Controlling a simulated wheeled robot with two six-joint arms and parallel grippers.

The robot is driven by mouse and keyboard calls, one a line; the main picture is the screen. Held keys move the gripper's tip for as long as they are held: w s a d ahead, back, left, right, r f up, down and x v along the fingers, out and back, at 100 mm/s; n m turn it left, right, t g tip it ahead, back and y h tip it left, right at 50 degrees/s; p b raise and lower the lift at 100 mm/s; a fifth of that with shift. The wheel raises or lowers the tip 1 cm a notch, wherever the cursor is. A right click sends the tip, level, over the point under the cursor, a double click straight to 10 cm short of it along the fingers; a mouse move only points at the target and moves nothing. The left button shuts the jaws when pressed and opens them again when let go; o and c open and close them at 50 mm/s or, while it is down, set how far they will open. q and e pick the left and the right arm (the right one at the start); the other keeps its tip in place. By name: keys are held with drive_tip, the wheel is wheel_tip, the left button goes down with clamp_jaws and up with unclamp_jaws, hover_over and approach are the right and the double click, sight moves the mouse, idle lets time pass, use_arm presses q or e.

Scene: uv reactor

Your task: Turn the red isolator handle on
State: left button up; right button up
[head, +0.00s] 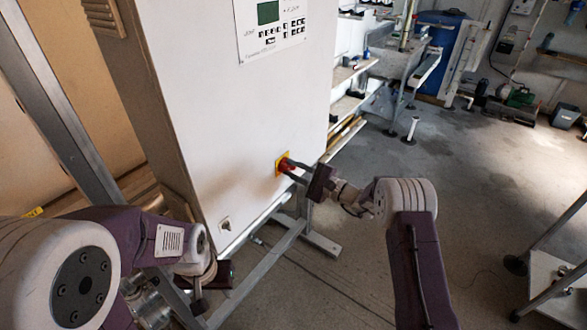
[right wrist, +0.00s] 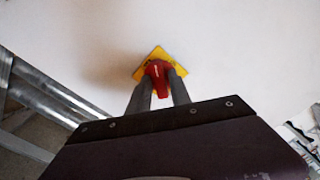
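The red isolator handle (head: 286,165) sits on a yellow plate (head: 279,159) on the front of the white cabinet. In the right wrist view the red handle (right wrist: 158,72) stands in front of its diamond-shaped yellow plate (right wrist: 148,60). My right gripper (head: 290,167) reaches it from the right. Its two grey fingers (right wrist: 160,82) lie on either side of the handle, close against it, and partly cover it. My left gripper (head: 199,288) hangs low at the left, away from the handle; its fingers are mostly hidden.
The white cabinet (head: 240,110) carries a control panel (head: 272,25) above and a small fitting (head: 225,224) low down. A metal stand leg (head: 270,250) runs below it. Shelves and a blue barrel (head: 440,45) stand behind.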

clamp_jaws()
drive_tip(key=shift+m, duration=0.4)
drive_tip(key=shift+f+m+b, duration=0.1)
drive_tip(key=shift+m+b, duration=0.45)
drive_tip(key=shift+m, duration=1.05)
drive_tip(key=m+b, duration=0.1)
drive_tip(key=m, duration=0.2)
drive_tip(key=shift+m, duration=1.9)
